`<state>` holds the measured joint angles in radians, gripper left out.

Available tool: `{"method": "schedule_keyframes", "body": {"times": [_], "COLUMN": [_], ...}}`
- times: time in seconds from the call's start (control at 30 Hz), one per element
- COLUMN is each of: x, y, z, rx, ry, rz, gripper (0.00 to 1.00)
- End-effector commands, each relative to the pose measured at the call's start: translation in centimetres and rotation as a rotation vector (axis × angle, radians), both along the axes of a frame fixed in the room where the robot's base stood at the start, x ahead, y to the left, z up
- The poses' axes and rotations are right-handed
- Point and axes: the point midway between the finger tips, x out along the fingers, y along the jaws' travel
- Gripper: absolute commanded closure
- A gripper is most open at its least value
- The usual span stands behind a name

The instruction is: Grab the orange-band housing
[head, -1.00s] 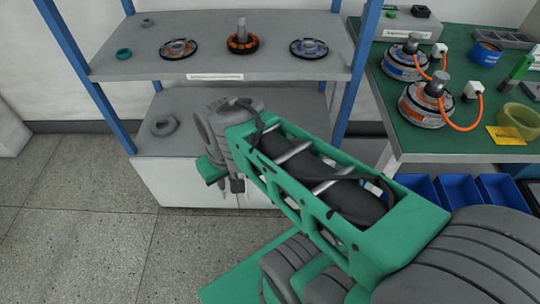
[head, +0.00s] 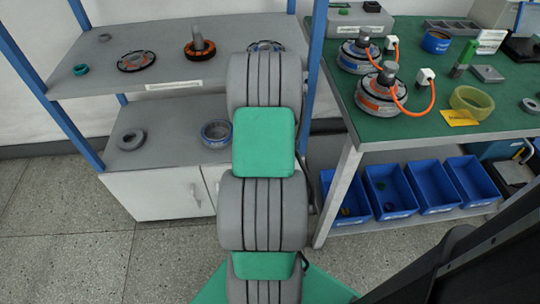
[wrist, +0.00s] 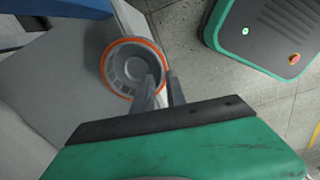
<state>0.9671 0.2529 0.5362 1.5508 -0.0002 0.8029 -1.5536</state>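The orange-band housing (wrist: 120,82) is a round grey cup with an orange rim, in the wrist view. It sits near the edge of a grey shelf (wrist: 83,90). My gripper (wrist: 161,76) is open, with a narrow gap between its fingers. One finger overlaps the housing's right side in the picture and the other is just outside it; I cannot tell whether they touch it. In the head view my arm covers part of the shelf, and neither this housing nor my gripper shows.
A blue-banded housing (head: 217,132) and a grey ring (head: 132,139) lie on the lower shelf (head: 165,155). The upper shelf (head: 110,82) holds motor parts. A blue post (head: 308,100) stands right of my arm, beside the green workbench (head: 375,125) with motors and blue bins.

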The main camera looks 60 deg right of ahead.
Motion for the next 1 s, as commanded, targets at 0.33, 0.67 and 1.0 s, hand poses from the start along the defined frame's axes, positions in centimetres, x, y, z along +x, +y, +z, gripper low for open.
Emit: {"method": "schedule_keyframes", "body": {"times": [0.33,0.67,1.0], "x": [-0.6,-0.5,-0.5], "y": [0.1,0.1,0.1], "z": [-5.4,-7.0,-7.0], "rx": [0.002,-0.001,-0.002], "ry": [0.001,-0.001,-0.001], "rz": [-0.002,-0.001,-0.001], "gripper": [0.83,0.83,1.0]}}
